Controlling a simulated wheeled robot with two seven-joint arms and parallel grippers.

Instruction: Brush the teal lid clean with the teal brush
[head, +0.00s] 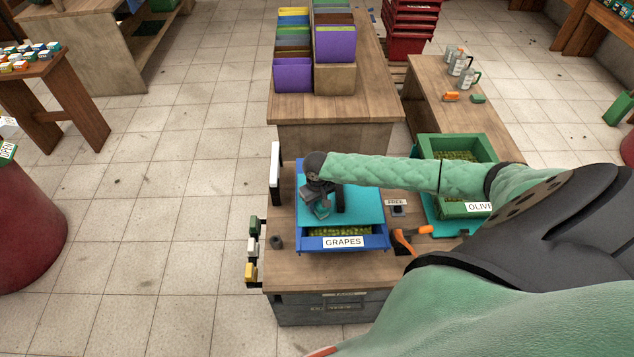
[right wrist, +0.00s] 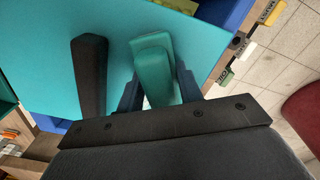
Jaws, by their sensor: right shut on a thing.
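The teal lid (head: 365,207) lies on the blue crate labelled GRAPES (head: 382,243) and leaves its front strip of green grapes uncovered. It fills much of the right wrist view (right wrist: 30,55). My right gripper (head: 320,197) is over the left part of the lid, shut on the teal brush (head: 322,209). In the right wrist view the brush (right wrist: 154,75) sits between the two dark fingers. A dark bar (right wrist: 90,75), seemingly the lid's handle, stands beside the brush. I cannot tell whether the bristles touch the lid. No dirt is clearly visible on it. My left gripper is out of view.
A green OLIVES crate (head: 462,209) stands to the right on a teal surface. An orange-handled tool (head: 405,240) and a small FREE sign (head: 396,203) are between the crates. A small dark cup (head: 276,242) is left of the grapes crate. Purple bins (head: 293,78) stand behind.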

